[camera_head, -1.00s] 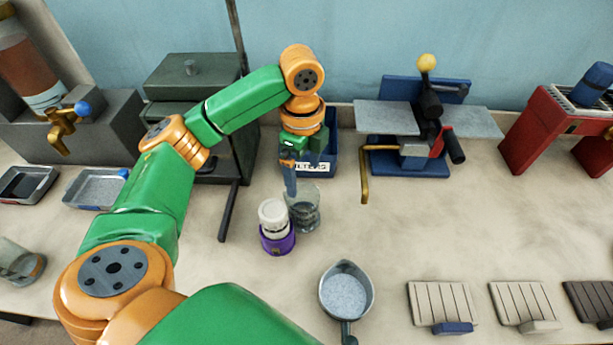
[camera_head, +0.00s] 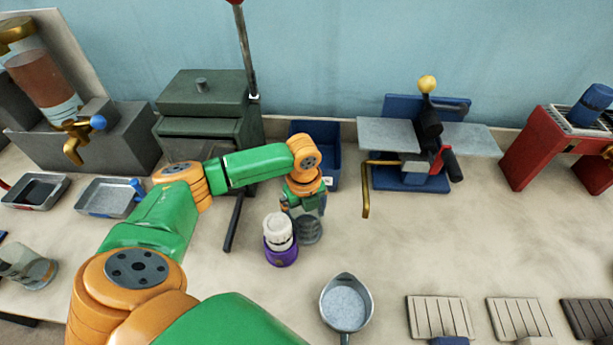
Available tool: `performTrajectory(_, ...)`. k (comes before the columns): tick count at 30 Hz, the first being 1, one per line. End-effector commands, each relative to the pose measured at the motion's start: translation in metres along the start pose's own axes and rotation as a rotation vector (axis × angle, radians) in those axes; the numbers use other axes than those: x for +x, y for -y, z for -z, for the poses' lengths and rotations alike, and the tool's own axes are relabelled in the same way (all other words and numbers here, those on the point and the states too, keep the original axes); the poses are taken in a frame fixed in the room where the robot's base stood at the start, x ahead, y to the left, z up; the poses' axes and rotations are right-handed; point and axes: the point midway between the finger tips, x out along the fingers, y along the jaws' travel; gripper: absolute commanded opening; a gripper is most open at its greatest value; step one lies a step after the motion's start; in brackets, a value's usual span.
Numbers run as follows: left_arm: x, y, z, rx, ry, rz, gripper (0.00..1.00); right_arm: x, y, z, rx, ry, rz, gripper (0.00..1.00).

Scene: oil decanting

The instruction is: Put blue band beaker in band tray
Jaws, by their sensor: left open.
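A clear glass beaker (camera_head: 310,231) stands on the bench near the middle, right beside a white-topped jar with a purple base. I cannot make out a blue band on it. My left gripper (camera_head: 303,208) is open, low over the beaker and covering its upper part; its fingertips are mostly hidden, so I cannot tell whether they touch the glass. A second glass beaker (camera_head: 27,267) is at the far left, partly cut off by the frame. A shallow grey tray with a blue tab (camera_head: 104,206) lies at the left. A darker tray (camera_head: 36,193) with a red tab lies beside it. My right gripper is out of view.
The purple-based jar (camera_head: 280,243) almost touches the beaker. A blue bin (camera_head: 329,155) and a dark green press (camera_head: 205,100) with a long lever stand behind. A pan (camera_head: 346,304) of pale grains is in front.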

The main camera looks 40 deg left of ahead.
Motion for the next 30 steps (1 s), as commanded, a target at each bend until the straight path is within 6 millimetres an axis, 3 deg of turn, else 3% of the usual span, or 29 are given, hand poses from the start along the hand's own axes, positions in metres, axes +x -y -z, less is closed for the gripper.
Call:
performTrajectory(4,0.000,0.000,0.000,0.000,0.000,0.000,0.95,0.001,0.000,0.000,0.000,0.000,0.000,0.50)
performTrajectory(5,0.000,0.000,0.000,0.000,0.000,0.000,0.89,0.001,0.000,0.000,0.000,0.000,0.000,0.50)
performTrajectory(12,0.000,0.000,0.000,-0.001,0.000,0.000,0.25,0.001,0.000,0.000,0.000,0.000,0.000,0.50)
performTrajectory(14,0.000,0.000,0.000,-0.001,0.000,0.000,0.12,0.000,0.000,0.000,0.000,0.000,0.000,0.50)
performTrajectory(23,-0.011,0.001,0.000,-0.001,0.000,0.003,0.12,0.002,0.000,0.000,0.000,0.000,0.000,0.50)
performTrajectory(30,-0.066,0.003,-0.001,0.000,0.003,0.007,0.12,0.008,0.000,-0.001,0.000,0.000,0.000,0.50)
